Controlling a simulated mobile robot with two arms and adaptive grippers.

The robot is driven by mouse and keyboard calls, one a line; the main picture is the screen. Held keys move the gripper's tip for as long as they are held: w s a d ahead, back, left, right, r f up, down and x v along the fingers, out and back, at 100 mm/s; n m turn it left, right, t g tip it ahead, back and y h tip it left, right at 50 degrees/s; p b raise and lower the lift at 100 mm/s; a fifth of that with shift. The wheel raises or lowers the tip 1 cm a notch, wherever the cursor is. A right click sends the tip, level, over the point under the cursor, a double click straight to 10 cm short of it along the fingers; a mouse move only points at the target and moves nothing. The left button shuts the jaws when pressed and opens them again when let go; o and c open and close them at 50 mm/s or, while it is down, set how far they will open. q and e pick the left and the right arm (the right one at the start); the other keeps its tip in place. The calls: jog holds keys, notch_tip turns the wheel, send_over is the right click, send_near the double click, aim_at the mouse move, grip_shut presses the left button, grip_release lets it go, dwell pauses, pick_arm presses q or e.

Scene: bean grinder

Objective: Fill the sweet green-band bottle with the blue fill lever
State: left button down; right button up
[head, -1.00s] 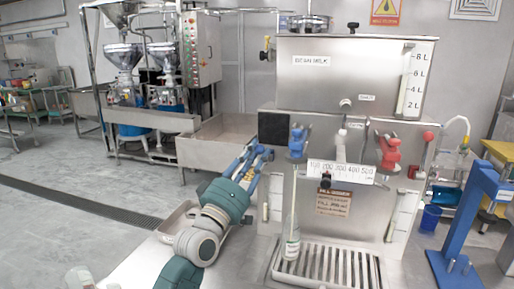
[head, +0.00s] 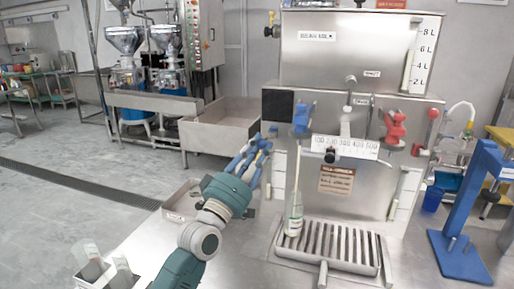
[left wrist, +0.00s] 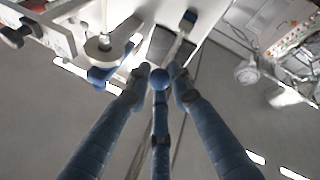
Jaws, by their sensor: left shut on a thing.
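The sweet green-band bottle (head: 293,219) stands upright on the drip grate (head: 338,238), below the blue fill lever (head: 302,118). A thin pale streak (head: 297,165) runs between the lever's spout and the bottle, seemingly a stream. My left gripper (head: 265,143) is left of the lever, with a visible gap in the head view. In the left wrist view its fingers (left wrist: 160,76) are drawn together, and a blue lever-like part (left wrist: 108,76) shows just left of them. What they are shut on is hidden. The bottle's fill level is unclear. My right gripper is not in view.
The steel filling machine (head: 355,55) has a red lever (head: 394,127) at the right and a scale strip (head: 345,147) between the levers. Pale containers (head: 120,272) stand lower left. A blue stand (head: 470,210) is at the right. Bare steel counter lies left of the grate.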

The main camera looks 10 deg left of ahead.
pick_arm(q)
jog(key=shift+w+d+f, duration=0.1)
jog(key=shift+w+f, duration=0.1)
jog(key=shift+f, duration=0.5)
jog(key=c, duration=2)
grip_release()
jog(key=o, duration=0.4)
jog(key=shift+w+d, duration=0.1)
jog(key=shift+w, duration=0.05)
jog(key=shift+o, duration=0.4)
jog(key=shift+w+d+f, duration=0.1)
jog(key=shift+w+f, duration=0.2)
jog(key=shift+w, duration=0.2)
jog(key=shift+s+r, duration=0.2)
jog(key=shift+r, duration=0.05)
jog(key=v, duration=1.2)
jog(key=shift+r, duration=0.15)
